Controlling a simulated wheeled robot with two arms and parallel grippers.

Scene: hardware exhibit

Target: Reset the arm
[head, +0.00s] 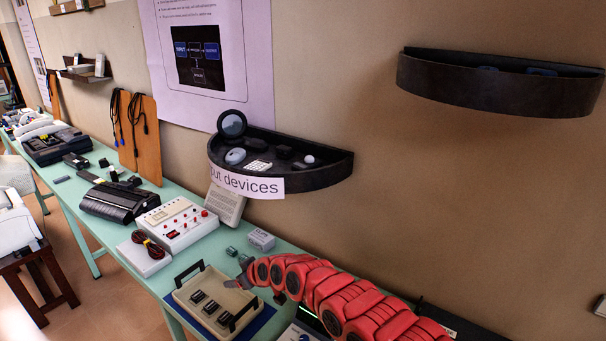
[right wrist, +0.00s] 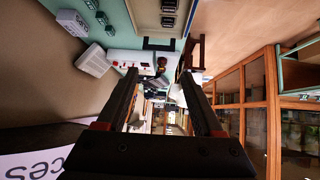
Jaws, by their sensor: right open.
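My right arm (head: 340,298), red and segmented, comes in from the lower right in the head view. Its gripper (head: 240,279) is small and grey there, and appears over the right part of a beige tray (head: 186,298) on the table. In the right wrist view my right gripper (right wrist: 163,92) has its two dark fingers spread apart, with nothing between them. My left arm and gripper are not in view.
A dark half-round wall shelf (head: 318,178) labelled "put devices" holds small devices above the arm. Another shelf (head: 490,84) is higher right. The pale green table (head: 180,267) carries a white control box (head: 176,222) and several devices. Wall space between the shelves is clear.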

